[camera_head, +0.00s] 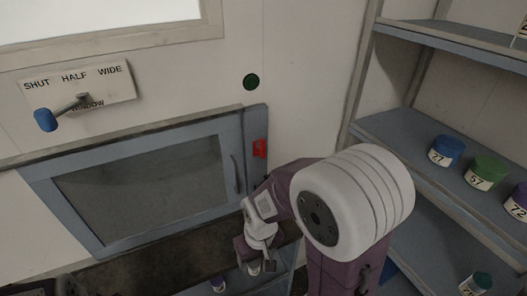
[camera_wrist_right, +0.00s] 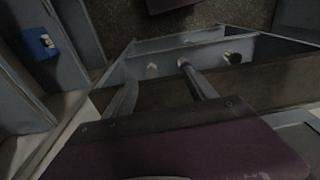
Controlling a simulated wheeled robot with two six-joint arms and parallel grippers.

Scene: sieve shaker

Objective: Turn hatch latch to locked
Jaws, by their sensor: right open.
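The hatch (camera_head: 148,180) is a blue-grey framed panel with a dark window, set in the pale wall, and looks shut. A vertical handle (camera_head: 237,174) is on its right side. A small red latch (camera_head: 260,148) sits on the frame right of the handle; its exact turn is too small to tell. My right gripper (camera_head: 262,262) is below and apart from the latch, pointing down, open and empty. In the right wrist view its two fingers (camera_wrist_right: 160,88) are spread, with no latch in view.
A window lever with a blue knob (camera_head: 45,119) is on the wall at left. A green button (camera_head: 251,82) is above the hatch. Shelves at right (camera_head: 400,127) hold numbered jars, including a blue one (camera_head: 446,150). A dark ledge (camera_head: 190,262) runs below the hatch.

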